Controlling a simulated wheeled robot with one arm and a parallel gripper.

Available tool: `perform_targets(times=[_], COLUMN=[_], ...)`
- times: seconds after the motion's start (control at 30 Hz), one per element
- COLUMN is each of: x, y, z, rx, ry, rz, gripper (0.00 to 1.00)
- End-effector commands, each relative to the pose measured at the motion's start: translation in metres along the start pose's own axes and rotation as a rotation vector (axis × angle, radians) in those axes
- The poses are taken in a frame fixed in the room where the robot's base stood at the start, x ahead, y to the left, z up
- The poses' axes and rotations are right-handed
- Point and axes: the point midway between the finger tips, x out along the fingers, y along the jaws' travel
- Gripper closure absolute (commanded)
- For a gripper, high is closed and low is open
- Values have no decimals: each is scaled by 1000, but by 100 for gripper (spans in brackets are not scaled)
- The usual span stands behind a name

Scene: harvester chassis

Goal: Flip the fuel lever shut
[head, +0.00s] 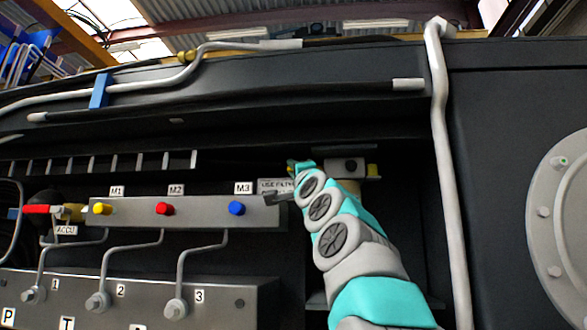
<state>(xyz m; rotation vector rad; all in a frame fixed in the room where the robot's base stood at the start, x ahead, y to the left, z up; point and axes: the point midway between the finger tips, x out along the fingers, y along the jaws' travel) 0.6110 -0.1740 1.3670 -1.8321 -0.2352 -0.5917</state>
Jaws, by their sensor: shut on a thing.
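I take this to be the fuel lever, but no part of the lever shows clearly. I cannot tell the lever's angle.
A grey panel (200,212) with yellow, red and blue knobs marked M1 to M3 is left of my arm. A red-handled valve (42,209) sits by the ACCU label. A pale pipe (443,150) runs down at right.

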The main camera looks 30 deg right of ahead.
Motion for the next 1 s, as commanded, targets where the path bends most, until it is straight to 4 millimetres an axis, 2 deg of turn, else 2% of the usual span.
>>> perform_targets(times=[0.57,0.6,0.8,0.87,1.0], x=[0,0,0,0,0], y=[-2,-2,-2,-2,-2], z=[0,0,0,0,0], rx=[46,46,46,45,45], ry=[35,35,35,34,34], rz=[-17,-17,-17,-17,-17], gripper=[100,82,59,54,54])
